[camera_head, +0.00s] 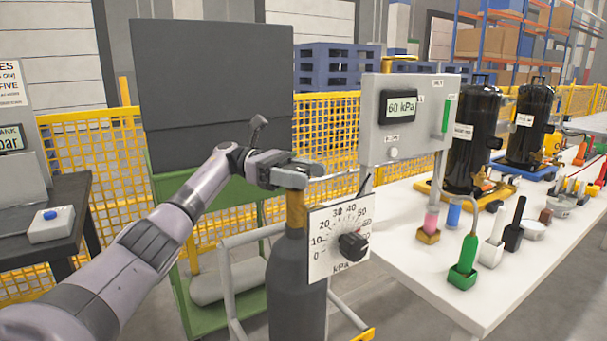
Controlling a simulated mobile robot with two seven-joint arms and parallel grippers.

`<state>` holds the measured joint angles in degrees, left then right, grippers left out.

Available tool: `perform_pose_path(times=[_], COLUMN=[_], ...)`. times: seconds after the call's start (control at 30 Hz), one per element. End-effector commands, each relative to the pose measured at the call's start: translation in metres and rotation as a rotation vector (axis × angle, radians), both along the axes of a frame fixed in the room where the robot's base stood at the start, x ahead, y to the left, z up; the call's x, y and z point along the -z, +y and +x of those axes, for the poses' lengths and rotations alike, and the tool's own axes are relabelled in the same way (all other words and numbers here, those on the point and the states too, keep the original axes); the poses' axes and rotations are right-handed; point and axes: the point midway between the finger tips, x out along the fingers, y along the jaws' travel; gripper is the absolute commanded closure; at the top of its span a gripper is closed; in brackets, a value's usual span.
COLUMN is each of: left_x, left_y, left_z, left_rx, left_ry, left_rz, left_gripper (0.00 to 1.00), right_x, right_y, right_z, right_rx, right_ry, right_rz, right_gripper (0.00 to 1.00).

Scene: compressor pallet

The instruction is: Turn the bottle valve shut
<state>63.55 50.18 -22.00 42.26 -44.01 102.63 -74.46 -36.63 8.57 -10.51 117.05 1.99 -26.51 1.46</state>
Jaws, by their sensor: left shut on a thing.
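A dark grey gas bottle (290,290) stands upright in the foreground, left of the white table. Its brass-coloured neck (296,209) rises to the bottle valve, which my left gripper (303,171) mostly hides. The left gripper is shut on the valve at the top of the bottle, with the arm coming in from the lower left. A white dial plate (330,222) marked in kPa, with a black knob (353,245), sits in front of the bottle on the right. My right gripper is not in view.
A grey panel (378,140) with a "60 kPa" display (401,106) stands behind the bottle. The white table (405,235) on the right holds black compressors (474,130) and small tools. A grey rail frame (234,290) surrounds the bottle. A yellow fence (322,130) runs behind.

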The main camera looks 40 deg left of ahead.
Motion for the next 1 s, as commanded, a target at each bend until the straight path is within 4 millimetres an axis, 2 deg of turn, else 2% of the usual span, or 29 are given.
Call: perform_pose_path(times=[0.4,1.0], left_x=[-0.0023,-0.0019], left_y=[-0.0008,-0.0008], left_z=[-0.0012,-0.0019], left_rx=[0.094,0.111], left_ry=[-0.005,-0.006], left_rz=[-0.003,-0.003], left_gripper=[0.68,0.68], right_x=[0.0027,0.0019], right_y=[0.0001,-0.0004], right_z=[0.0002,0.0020], right_rx=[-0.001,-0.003], right_ry=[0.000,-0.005], right_rz=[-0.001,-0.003], right_gripper=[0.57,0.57])
